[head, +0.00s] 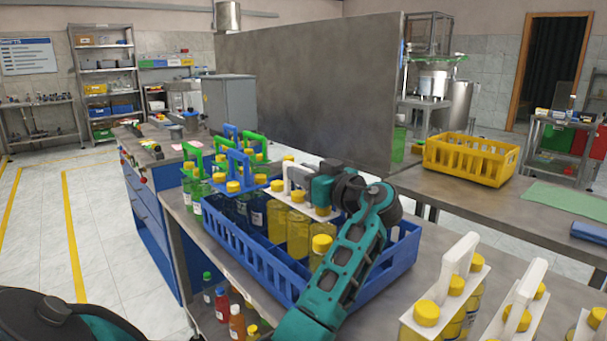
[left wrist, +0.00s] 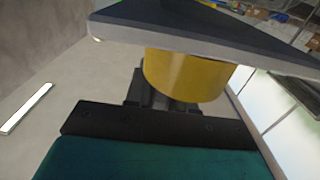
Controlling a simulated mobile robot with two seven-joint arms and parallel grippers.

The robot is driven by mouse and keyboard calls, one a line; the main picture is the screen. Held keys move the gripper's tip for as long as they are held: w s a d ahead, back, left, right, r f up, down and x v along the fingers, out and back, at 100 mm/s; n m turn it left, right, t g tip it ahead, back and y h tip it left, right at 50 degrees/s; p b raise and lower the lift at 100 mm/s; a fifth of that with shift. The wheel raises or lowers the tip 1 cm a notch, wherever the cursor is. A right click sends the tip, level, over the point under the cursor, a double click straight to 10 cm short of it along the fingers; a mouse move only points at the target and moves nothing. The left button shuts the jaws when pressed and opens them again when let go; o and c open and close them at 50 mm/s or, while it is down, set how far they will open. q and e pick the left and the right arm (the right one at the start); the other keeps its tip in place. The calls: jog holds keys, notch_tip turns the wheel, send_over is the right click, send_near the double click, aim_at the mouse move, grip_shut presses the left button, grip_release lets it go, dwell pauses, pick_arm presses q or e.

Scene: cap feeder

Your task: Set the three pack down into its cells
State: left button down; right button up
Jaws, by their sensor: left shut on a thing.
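The three pack is a white carrier (head: 299,177) with yellow-capped bottles of yellow liquid (head: 298,232). It hangs over or in the blue crate (head: 250,262) in the head view, roughly upright. I cannot tell whether its bottoms touch the crate floor. My left gripper (head: 312,184) is shut on the white carrier at its handle, and its arm hides the right part of the crate. In the left wrist view, a yellow cap (left wrist: 185,75) shows beside the dark gripper parts. My right gripper is not in view.
Blue-handled carriers (head: 240,165) stand at the crate's back left, with green-handled ones (head: 195,152) beyond. More white packs (head: 450,280) stand at the front right. A yellow crate (head: 490,165) is on another table. Small bottles (head: 237,322) sit low, below the worktop edge.

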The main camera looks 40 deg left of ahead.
pick_arm(q)
jog(key=shift+f+b, duration=0.15)
jog(key=shift+b, duration=0.15)
jog(key=c, duration=1.2)
grip_release()
jog(key=o, duration=0.3)
jog(key=shift+d+f, duration=0.1)
jog(key=shift+f, duration=0.15)
jog(key=d, duration=0.7)
jog(key=shift+s+d+r, duration=0.2)
jog(key=shift+s, duration=0.2)
jog(key=shift+s, duration=0.15)
